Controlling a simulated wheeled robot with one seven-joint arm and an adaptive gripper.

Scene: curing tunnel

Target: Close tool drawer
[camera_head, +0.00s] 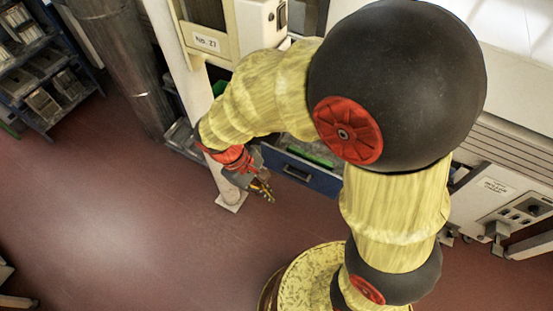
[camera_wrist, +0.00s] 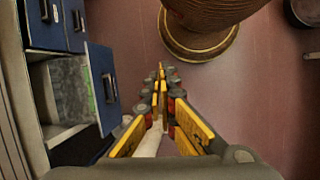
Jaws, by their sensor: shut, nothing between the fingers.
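The tool drawer (camera_head: 300,172) has a blue front with a dark handle and stands partly open below the machine in the head view. A green item lies inside it, and part of the drawer is hidden behind my arm. In the wrist view the open drawer (camera_wrist: 103,88) is at the left, its blue front pulled out from the cabinet and its handle facing right. My gripper (camera_head: 266,190) is just left of the drawer front in the head view. In the wrist view my gripper (camera_wrist: 161,72) is shut and empty, to the right of the drawer front and apart from it.
Other blue drawers (camera_wrist: 45,22) are closed beside the open one. A white post (camera_head: 228,190) stands left of the drawer. A shelf rack (camera_head: 45,75) is at the far left. The red-brown floor (camera_head: 110,215) is clear in front.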

